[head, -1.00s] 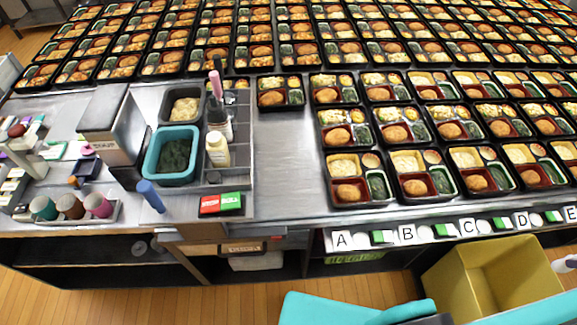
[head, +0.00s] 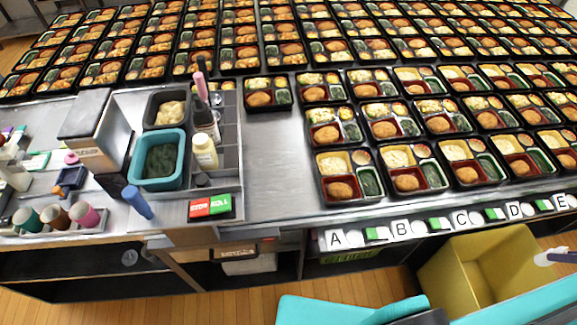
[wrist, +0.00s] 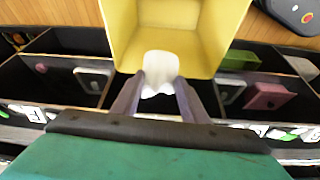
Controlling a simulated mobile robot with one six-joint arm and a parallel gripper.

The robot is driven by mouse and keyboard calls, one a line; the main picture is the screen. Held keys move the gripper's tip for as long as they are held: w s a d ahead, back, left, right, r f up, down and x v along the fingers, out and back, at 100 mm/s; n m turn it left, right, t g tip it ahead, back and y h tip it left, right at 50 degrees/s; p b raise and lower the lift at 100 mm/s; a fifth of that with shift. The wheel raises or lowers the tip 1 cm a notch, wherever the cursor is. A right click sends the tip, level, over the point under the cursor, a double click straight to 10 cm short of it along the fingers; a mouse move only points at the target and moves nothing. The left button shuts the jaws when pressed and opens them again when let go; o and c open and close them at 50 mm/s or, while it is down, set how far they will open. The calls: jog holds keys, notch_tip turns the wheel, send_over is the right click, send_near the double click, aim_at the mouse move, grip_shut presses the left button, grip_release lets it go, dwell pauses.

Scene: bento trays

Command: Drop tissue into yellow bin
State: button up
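The yellow bin (head: 445,270) stands open on the floor by the counter's front, at the lower right of the head view. In the wrist view its yellow wall (wrist: 120,25) fills the top middle. My gripper (wrist: 160,88) is shut on the white tissue (wrist: 160,66), which sticks out past the fingertips. The tissue shows against the bin's opening in the wrist view. In the head view, the tissue (head: 543,259) is above the bin's right side, by the picture's right edge. Most of my gripper is cut off there.
The counter (head: 285,170) carries many bento trays (head: 348,177) and a row of letter labels along its front edge. Dark shelves with compartments (wrist: 60,75) lie under it, beside the bin. A dark device (wrist: 295,12) is at the top right of the wrist view.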

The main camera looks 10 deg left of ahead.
jog(key=o, duration=0.4)
jog(key=shift+r, duration=0.1)
jog(key=shift+b+v, duration=1.65)
jog(key=shift+v, duration=5.15)
jog(key=shift+s, duration=0.1)
